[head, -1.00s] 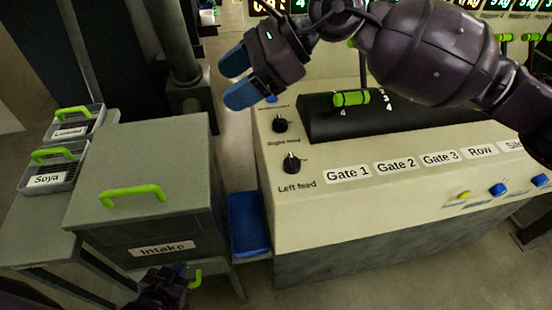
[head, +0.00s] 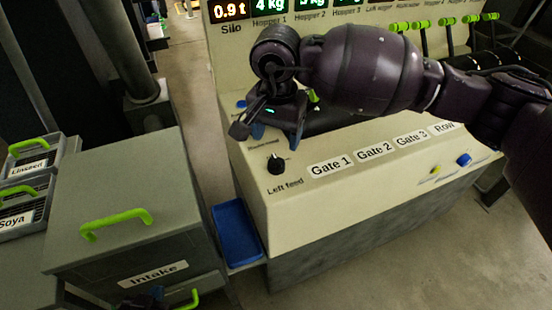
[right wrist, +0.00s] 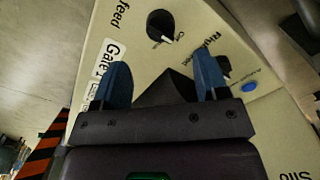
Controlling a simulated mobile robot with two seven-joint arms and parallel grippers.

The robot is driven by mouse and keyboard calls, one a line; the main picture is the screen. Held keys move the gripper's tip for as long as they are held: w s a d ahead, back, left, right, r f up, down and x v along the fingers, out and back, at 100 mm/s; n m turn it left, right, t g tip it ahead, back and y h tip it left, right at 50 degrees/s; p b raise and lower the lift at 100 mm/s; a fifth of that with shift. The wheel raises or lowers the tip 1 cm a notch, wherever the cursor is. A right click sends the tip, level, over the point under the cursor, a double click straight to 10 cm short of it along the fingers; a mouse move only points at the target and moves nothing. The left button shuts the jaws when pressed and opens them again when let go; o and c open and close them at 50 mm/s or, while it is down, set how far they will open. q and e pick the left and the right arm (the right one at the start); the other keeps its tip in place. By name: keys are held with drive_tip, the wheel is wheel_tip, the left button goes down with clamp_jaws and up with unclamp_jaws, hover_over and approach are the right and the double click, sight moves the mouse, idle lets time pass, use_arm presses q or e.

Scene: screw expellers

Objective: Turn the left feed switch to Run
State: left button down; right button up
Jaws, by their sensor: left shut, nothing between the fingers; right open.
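The left feed switch (head: 275,165) is a black round knob with a white pointer mark on the cream console, above the "Left feed" label. It also shows at the top of the right wrist view (right wrist: 160,25), beyond my fingertips. Its position markings are too small to read. My right gripper (head: 272,133) is open and empty, fingers down, over the console just behind the knob and apart from it. In the right wrist view, its blue fingers (right wrist: 161,62) stand apart, and the right one partly hides another black knob (right wrist: 222,66). My left gripper (head: 147,300) is shut and empty at the bottom edge, partly cut off.
The cream console (head: 350,190) carries gate labels, a yellow button and a blue button (head: 463,160). A blue tray (head: 238,232) sits between it and the grey Intake box (head: 120,205) with green handles. Green-handled levers (head: 420,27) stand at the back right.

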sight(276, 159)
wheel_tip(276, 159, down, 7)
drive_tip(key=shift+r, duration=0.15)
drive_tip(key=shift+f+b, duration=0.3)
drive_tip(key=shift+f, duration=0.2)
drive_tip(key=shift+c, duration=0.3)
drive_tip(key=c, duration=0.9)
drive_tip(key=shift+o, duration=0.2)
